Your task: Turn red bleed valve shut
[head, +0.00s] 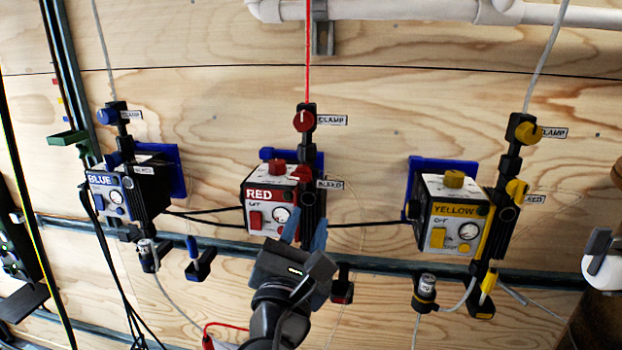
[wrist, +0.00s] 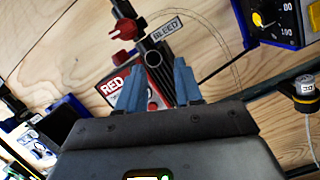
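The red unit (head: 270,205) is mounted on the wooden wall in the middle of the head view, with a dark vertical valve column at its right side. The red bleed valve (head: 301,173) sits on that column, left of the BLEED label (head: 330,184). In the wrist view the red bleed valve (wrist: 126,29) is at the upper left, beside its label (wrist: 167,28). My gripper (head: 305,231) is below and in front of the red unit. Its blue fingers (wrist: 159,82) are apart with nothing held. The column shows between and beyond them; the valve lies beyond the fingertips.
A red clamp knob (head: 304,121) is higher on the same column. The blue unit (head: 115,195) stands left and the yellow unit (head: 452,218) right. Dark cables run between the units. A dark rail (head: 375,262) crosses behind my gripper.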

